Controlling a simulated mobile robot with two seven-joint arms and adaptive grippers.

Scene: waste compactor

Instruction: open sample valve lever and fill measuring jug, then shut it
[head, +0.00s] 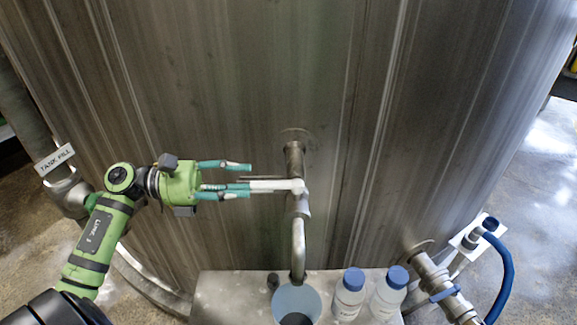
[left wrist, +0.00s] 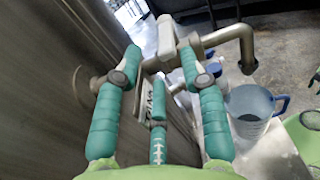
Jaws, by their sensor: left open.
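The sample valve (head: 296,203) stands out from the steel tank, with its spout (head: 298,250) bent down over the measuring jug (head: 290,297). Its white lever (head: 275,185) points left, across the pipe. My left gripper (head: 249,181) is open, its teal fingers pointing right at the lever's free end. In the left wrist view the white lever (left wrist: 166,36) shows between and just past the fingertips (left wrist: 161,60); I cannot tell if they touch. The jug (left wrist: 250,104) with its blue handle stands below the spout there.
Two blue-capped bottles (head: 349,297) (head: 386,297) stand right of the jug on a pale metal shelf (head: 233,293). A small dark object (head: 272,281) sits left of the jug. A pipe with a blue hose (head: 503,275) is at right. The tank wall (head: 240,90) is close behind the gripper.

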